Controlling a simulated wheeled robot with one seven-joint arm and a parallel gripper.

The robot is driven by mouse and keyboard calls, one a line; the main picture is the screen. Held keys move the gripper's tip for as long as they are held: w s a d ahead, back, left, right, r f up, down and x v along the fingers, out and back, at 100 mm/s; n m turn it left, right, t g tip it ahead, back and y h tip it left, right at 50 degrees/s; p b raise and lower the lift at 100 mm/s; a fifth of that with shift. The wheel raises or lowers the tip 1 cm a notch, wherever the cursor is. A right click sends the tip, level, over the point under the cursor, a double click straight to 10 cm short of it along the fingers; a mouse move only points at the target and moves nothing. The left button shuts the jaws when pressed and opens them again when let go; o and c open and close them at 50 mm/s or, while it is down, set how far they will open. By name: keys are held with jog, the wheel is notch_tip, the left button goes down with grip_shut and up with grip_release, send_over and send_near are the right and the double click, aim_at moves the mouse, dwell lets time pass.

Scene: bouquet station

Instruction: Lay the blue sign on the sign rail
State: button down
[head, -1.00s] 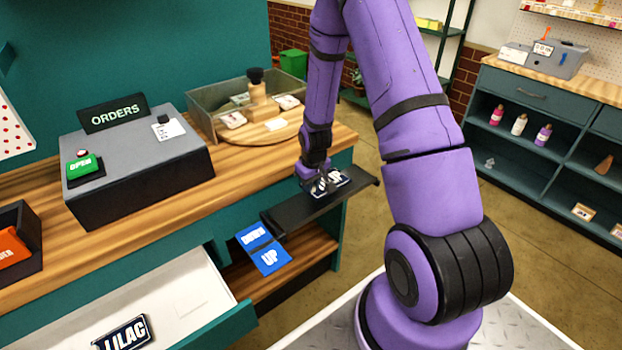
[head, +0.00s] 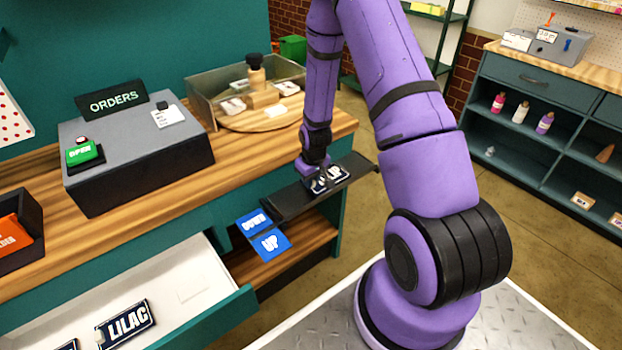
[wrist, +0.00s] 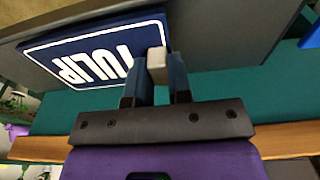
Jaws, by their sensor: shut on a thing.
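The blue sign (wrist: 95,52), dark navy with a white border and the word TULIP, is in my gripper; it also shows small in the head view (head: 331,178). My gripper (wrist: 156,72) is shut on a small pale grip block at the sign's edge. In the head view my gripper (head: 322,182) is over the sign rail (head: 290,203), a dark grey shelf on the counter's front. The sign lies roughly flat over the middle to right part of the rail, which also shows in the wrist view (wrist: 225,35). I cannot tell whether sign and rail touch.
A blue DOWN/UP panel (head: 264,238) is beside the rail's left end. An open white drawer (head: 185,290) holds a LILAC sign (head: 126,324) and part of another. The counter bears an orders box (head: 140,160) and a metal bin (head: 203,103). The rail's left part is bare.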

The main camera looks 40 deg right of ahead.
jog(key=c, duration=1)
grip_release()
jog(key=shift+r, duration=3.5)
